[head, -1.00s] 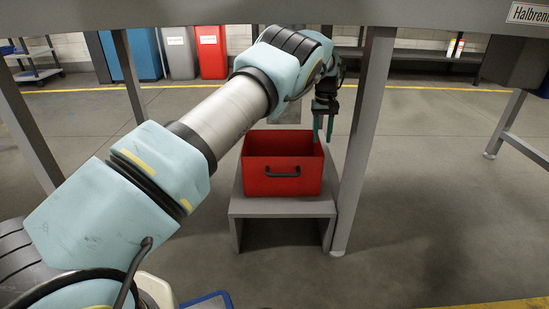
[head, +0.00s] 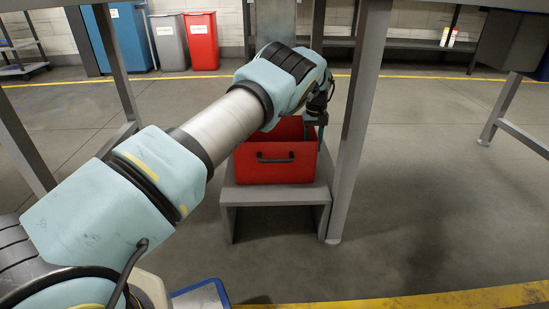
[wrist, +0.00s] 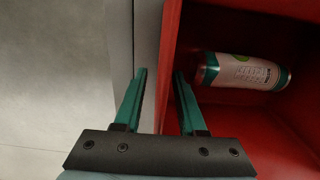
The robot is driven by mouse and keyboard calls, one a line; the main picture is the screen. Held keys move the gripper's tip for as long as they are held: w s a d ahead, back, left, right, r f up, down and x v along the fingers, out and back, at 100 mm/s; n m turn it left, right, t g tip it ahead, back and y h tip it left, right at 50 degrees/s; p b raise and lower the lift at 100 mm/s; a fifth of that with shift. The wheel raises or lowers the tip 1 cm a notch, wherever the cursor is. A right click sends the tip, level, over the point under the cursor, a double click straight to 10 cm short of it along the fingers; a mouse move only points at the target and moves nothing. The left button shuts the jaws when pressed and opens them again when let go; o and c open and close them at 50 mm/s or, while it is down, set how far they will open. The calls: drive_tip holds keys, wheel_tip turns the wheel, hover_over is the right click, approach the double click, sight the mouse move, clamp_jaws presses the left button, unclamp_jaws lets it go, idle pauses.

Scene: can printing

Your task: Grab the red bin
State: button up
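The red bin (head: 277,170) sits upright on a low grey stand (head: 272,194), its dark handle facing me in the head view. My gripper (head: 316,134) is low at the bin's right wall, partly hidden by the arm. In the wrist view, my gripper (wrist: 160,75) is open, one teal finger outside the wall of the red bin (wrist: 172,45) and the other inside. The wall's rim lies between the fingers. I cannot tell whether either finger touches it. A can (wrist: 240,72) with a white and green label lies on its side in the bin.
A grey table leg (head: 358,120) stands close to the right of the bin and stand. A blue-rimmed container (head: 203,294) is at the bottom, near my base. Another red bin (head: 201,40) stands against the back wall. Open floor lies to the right.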

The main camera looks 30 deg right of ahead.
drive_tip(key=shift+f, duration=0.5)
clamp_jaws()
drive_tip(key=shift+r, duration=0.1)
idle(0.9)
